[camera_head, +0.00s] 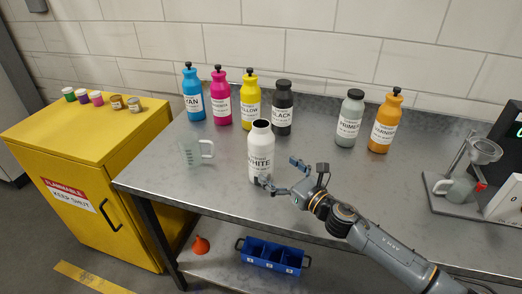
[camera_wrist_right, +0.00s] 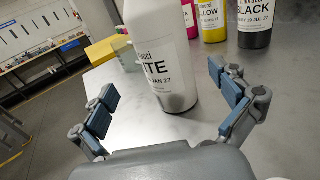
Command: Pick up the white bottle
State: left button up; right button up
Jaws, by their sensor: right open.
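The white bottle (camera_head: 261,152) stands upright on the metal table, near the front edge, with its dark round mouth showing and no cap on it. It also shows large in the right wrist view (camera_wrist_right: 160,55), with its top cut off by the frame. My right gripper (camera_head: 281,174) is open, just right of the bottle's lower part. In the right wrist view its two blue-padded fingers (camera_wrist_right: 168,103) are spread, with the bottle beyond and between them; no pad visibly touches it. My left gripper is not in view.
Cyan (camera_head: 193,97), magenta (camera_head: 221,100), yellow (camera_head: 250,104) and black (camera_head: 282,111) bottles stand behind. Primer (camera_head: 349,121) and orange (camera_head: 384,125) bottles stand back right. A clear measuring cup (camera_head: 191,151) is left of the white bottle. A scale (camera_head: 461,203) is far right.

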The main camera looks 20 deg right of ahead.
aim_at(269, 161)
jog(key=x, duration=0.2)
jog(key=shift+w+f, duration=0.15)
jog(key=shift+w, duration=0.2)
jog(key=shift+p+x, duration=0.5)
jog(key=shift+x, duration=0.35)
jog(key=x, duration=0.3)
jog(key=shift+w+d+f+p, duration=0.1)
jog(key=shift+w+p, duration=0.2)
jog(key=shift+w, duration=0.2)
jog(key=shift+s, duration=0.1)
jog(key=shift+c, duration=0.9)
jog(key=c, duration=1.8)
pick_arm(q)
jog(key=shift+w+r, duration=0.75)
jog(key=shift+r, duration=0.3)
pick_arm(e)
jog(key=shift+o, duration=0.2)
